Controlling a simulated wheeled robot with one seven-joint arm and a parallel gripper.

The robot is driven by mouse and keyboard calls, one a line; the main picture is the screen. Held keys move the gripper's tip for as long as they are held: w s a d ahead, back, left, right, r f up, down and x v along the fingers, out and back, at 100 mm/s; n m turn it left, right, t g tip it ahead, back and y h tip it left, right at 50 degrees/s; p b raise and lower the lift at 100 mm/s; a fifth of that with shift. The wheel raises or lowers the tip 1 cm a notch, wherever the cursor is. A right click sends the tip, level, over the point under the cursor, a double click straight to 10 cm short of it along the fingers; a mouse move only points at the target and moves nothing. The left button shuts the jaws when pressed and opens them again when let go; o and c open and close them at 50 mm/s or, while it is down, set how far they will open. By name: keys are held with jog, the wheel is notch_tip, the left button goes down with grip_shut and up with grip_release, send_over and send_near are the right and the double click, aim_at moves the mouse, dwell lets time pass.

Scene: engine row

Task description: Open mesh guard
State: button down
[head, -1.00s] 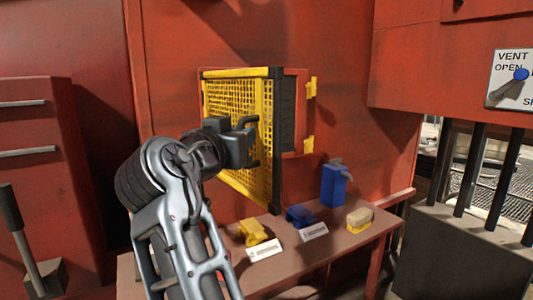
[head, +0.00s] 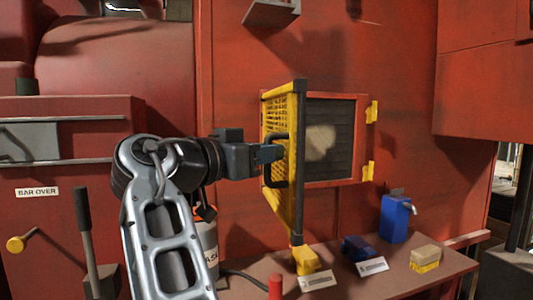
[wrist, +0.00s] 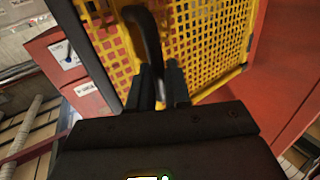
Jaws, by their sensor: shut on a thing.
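The yellow mesh guard (head: 280,165) is swung out from the red wall, seen nearly edge-on in the head view, with a dark edge bar. It also fills the top of the wrist view (wrist: 205,40). Its black handle (head: 280,182) shows in the wrist view (wrist: 150,45) as a curved bar running down between the fingers. My gripper (head: 268,153) is shut on the handle; its fingers also show in the wrist view (wrist: 161,85). Behind the guard, a dark slatted panel (head: 335,115) with a pale patch is exposed within a red frame. The exact finger contact is partly hidden.
A shelf below (head: 335,283) holds a yellow object (head: 305,261), a blue object (head: 357,247), a blue dispenser (head: 396,219) and a sponge-like block (head: 425,255). A lever (head: 85,225) stands at the left. The wall right of the opening is clear.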

jog(key=c, duration=1.2)
grip_release()
jog(key=shift+w+d, duration=0.15)
jog(key=shift+w, duration=0.25)
jog(key=shift+c, duration=0.2)
jog(key=shift+s, duration=0.1)
jog(key=v, duration=0.8)
jog(key=shift+b, duration=0.35)
